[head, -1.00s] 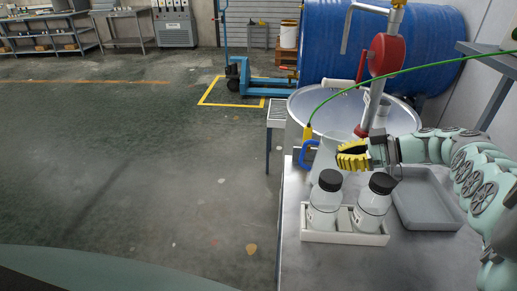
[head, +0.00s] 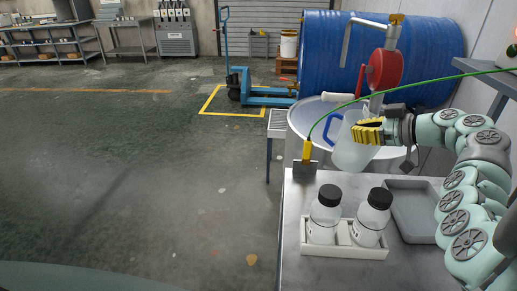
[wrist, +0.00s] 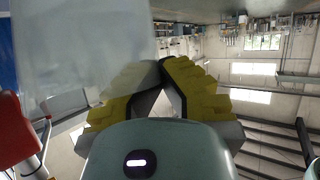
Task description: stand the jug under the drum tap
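The jug (head: 352,154) is a translucent pale vessel with a blue handle (head: 331,126) on its left. My gripper (head: 368,131) is shut on its upper right side and holds it raised, slightly tilted, near the table's far edge. In the wrist view the jug (wrist: 75,45) fills the upper left, beyond the yellow fingers (wrist: 163,75). The blue drum (head: 325,50) lies on its side at the back. A red and grey fitting (head: 385,69) with a bent pipe and pale handle stands before it, above the jug. I cannot tell which part is the tap outlet.
A round metal tub (head: 298,117) stands behind the table (head: 290,225). A white rack (head: 345,251) with two black-capped bottles and a grey tray (head: 412,215) are on the table. A green cable (head: 430,80) runs across to a yellow clamp (head: 307,150) on a dark plate.

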